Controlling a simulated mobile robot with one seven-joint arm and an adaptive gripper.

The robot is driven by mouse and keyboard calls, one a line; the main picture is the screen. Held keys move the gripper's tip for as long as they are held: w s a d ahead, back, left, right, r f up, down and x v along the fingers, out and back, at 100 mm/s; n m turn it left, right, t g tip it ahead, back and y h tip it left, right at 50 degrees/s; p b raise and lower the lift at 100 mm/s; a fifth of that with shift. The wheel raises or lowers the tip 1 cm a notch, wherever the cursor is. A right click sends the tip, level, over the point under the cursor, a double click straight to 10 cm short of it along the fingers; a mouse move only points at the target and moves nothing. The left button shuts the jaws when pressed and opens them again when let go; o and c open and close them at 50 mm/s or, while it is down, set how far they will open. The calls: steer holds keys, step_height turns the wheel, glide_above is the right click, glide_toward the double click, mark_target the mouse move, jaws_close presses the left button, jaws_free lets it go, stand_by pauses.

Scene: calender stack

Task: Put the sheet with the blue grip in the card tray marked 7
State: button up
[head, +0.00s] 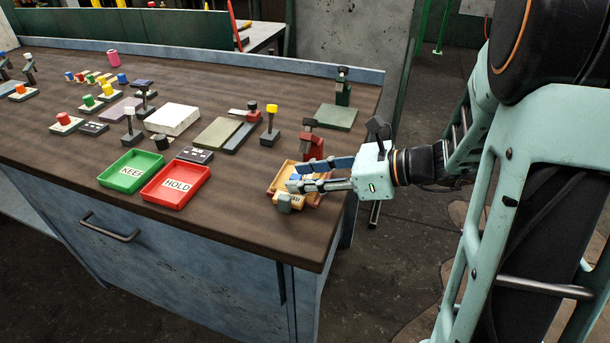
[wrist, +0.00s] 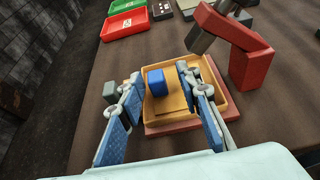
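A small blue grip (wrist: 156,83) stands up from a flat tan sheet in a shallow tan tray (wrist: 182,129). In the head view the tray (head: 275,188) sits at the table's front right corner, with my fingers partly covering it. My gripper (wrist: 160,76) is over the tray, with one finger on each side of the blue grip and gaps between. In the head view my gripper (head: 292,174) reaches in from the right. It is open and holds nothing. The tray carries a small front label too small to read, so I cannot confirm a 7.
A red clamp-like fixture (wrist: 242,55) stands close behind the tray. A red HOLD tray (head: 176,201) and a green KEEP tray (head: 116,184) lie to the left. A white block (head: 172,119) and several small coloured-grip pieces stand farther back. Bare table lies between HOLD and the tan tray.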

steer(key=shift+r, duration=0.2)
steer(key=shift+d+r, duration=0.15)
steer(key=shift+d, duration=0.2)
steer(key=p+v, duration=0.2)
steer(key=v, duration=0.9)
steer(key=shift+s, duration=0.15)
steer(key=shift+d, duration=0.1)
